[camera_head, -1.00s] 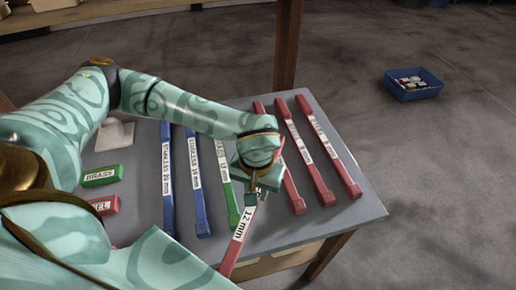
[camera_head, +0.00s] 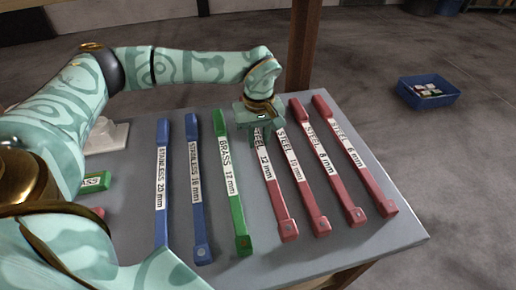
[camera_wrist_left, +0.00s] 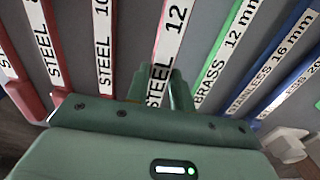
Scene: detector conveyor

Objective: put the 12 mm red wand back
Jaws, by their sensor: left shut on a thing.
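The 12 mm red wand (camera_head: 273,187), with a white STEEL 12 mm label, lies along the grey table (camera_head: 330,245) or very close to its top. It is between the green BRASS 12 mm wand (camera_head: 237,205) and the red STEEL 10 mm wand (camera_head: 305,190). My left gripper (camera_head: 259,127) is shut on its far end. In the left wrist view the fingers (camera_wrist_left: 173,92) straddle the 12 mm red wand (camera_wrist_left: 172,35), hiding part of it. Whether it fully rests on the table I cannot tell. My right gripper is not in view.
Red 8 mm (camera_head: 335,175) and 6 mm (camera_head: 360,165) wands lie to the right. Two blue STAINLESS wands (camera_head: 198,215) lie left of the green one. A green block (camera_head: 95,182) is farther left. A blue bin (camera_head: 428,98) stands on the floor beyond the table.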

